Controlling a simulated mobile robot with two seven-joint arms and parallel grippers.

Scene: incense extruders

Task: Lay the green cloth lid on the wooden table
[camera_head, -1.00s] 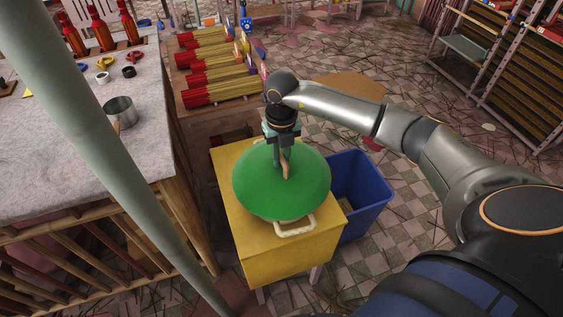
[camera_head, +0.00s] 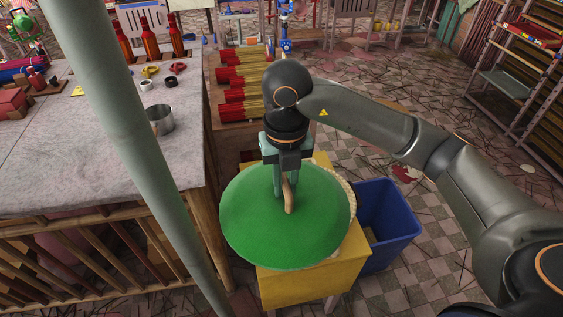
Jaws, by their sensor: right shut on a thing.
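The green cloth lid (camera_head: 262,232) is a round disc with a tan handle (camera_head: 289,196) standing up at its middle. My right gripper (camera_head: 284,188) is shut on that handle from above. The lid hangs raised and partly covers a basket whose pale woven rim (camera_head: 349,196) shows at the right. The basket stands on a yellow wooden table (camera_head: 315,285); its inside is hidden. My left gripper is not in view.
A stone-topped counter (camera_head: 60,165) with a metal cup (camera_head: 160,119) is at the left. A blue bin (camera_head: 393,212) stands right of the yellow table. A low table with red-and-yellow incense bundles (camera_head: 243,95) is behind. A pale pole crosses the left side.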

